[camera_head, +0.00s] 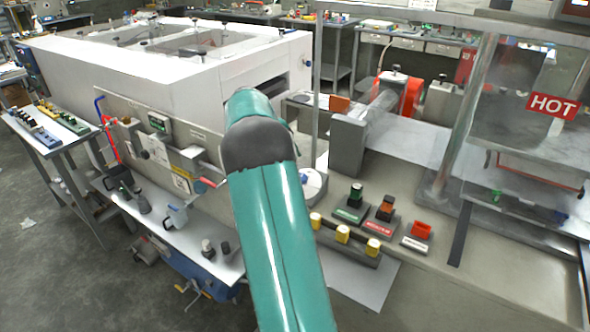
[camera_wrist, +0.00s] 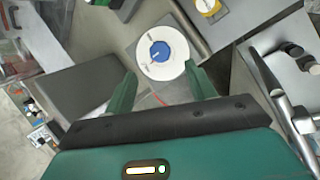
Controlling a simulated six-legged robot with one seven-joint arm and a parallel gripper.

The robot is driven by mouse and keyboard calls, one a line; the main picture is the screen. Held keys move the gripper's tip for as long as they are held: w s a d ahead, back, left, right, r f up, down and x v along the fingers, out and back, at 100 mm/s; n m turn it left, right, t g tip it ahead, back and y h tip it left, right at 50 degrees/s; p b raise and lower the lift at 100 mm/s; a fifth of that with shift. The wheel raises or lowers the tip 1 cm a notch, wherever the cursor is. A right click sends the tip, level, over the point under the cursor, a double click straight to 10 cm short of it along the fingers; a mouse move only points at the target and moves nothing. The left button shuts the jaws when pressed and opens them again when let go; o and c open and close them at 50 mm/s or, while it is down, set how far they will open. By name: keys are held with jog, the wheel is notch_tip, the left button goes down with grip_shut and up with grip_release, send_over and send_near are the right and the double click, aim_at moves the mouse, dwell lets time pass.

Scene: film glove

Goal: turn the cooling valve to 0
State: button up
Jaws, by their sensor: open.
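The cooling valve is a blue knob (camera_wrist: 160,51) on a round white dial (camera_wrist: 176,67), seen in the wrist view. My gripper (camera_wrist: 160,71) is open, with its two green fingers reaching toward the lower left and lower right edges of the dial. Nothing is between the fingers; contact with the knob is not visible. The dial's markings are too small to read. In the head view the white dial (camera_head: 315,186) shows partly, just right of my green arm, which hides my gripper there.
Yellow knobs (camera_head: 342,234) sit right of my arm, near green, brown and red switches (camera_head: 384,208). A clear guard with a HOT sign (camera_head: 553,105) stands at the right. A side shelf (camera_head: 185,240) holds a jug and small items at the left.

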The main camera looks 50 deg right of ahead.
jog(key=v, duration=0.5)
jog(key=shift+w+a+r, duration=0.1)
jog(key=shift+w+r, duration=0.05)
jog(key=shift+r, duration=0.2)
jog(key=s+a+r+n+t+y, duration=0.1)
jog(key=s+a+r+t, duration=0.2)
jog(key=a, duration=1)
jog(key=s+a+r+n+t, duration=0.25)
jog(key=a+r, duration=0.35)
jog(key=a, duration=0.6)
jog(key=s+a+f+n+t+y, duration=0.1)
jog(key=s+a+f+t, duration=0.1)
jog(key=s+a, duration=0.5)
jog(key=s+a+f+t+y, duration=0.1)
jog(key=s+a+f+t, duration=0.1)
jog(key=s+a, duration=0.5)
jog(key=a+f, duration=0.1)
jog(key=a, duration=0.4)
jog(key=shift+s+f+n+t+y, duration=0.25)
jog(key=shift+f+n+t+y, duration=0.05)
jog(key=shift+n+t+y, duration=0.1)
jog(key=c, duration=0.4)
jog(key=shift+d, duration=0.15)
jog(key=shift+d, duration=0.1)
